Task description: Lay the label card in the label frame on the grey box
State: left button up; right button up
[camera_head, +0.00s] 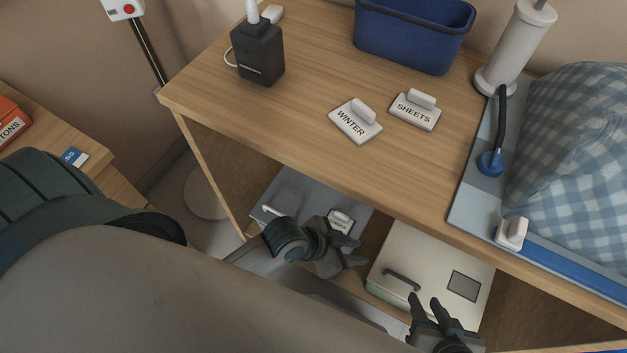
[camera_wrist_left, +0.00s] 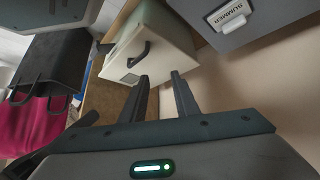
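The grey box (camera_head: 300,190) is on the lower level under the table top, left of a cream box. A white label card (camera_head: 340,222) with a raised grip lies on its top, partly behind my left gripper. In the left wrist view the card (camera_wrist_left: 228,17) reads SUMMER and lies on the grey box (camera_wrist_left: 190,10). No bare frame shows there; I cannot tell if the card sits fully flat in it. My left gripper (camera_head: 352,254) is open and empty, just in front of the card and apart from it. My right gripper (camera_head: 426,306) is open and empty by the cream box.
The cream box (camera_head: 405,245) has a dark handle and an empty dark label frame (camera_head: 463,286). WINTER (camera_head: 355,122) and SHEETS (camera_head: 414,111) cards lie on the table top (camera_head: 300,130). A black label printer (camera_head: 258,55), a blue bin (camera_head: 412,40) and checked cloth (camera_head: 580,150) stand above.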

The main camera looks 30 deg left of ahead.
pick_arm(q)
jog(key=s+a+r+n+t+y, duration=0.2)
jog(key=s+a+n, duration=0.3)
jog(key=a, duration=0.3)
jog(key=shift+s+a+r+n+y, duration=0.2)
jog(key=shift+r+n+y, duration=0.25)
jog(key=shift+r, duration=0.4)
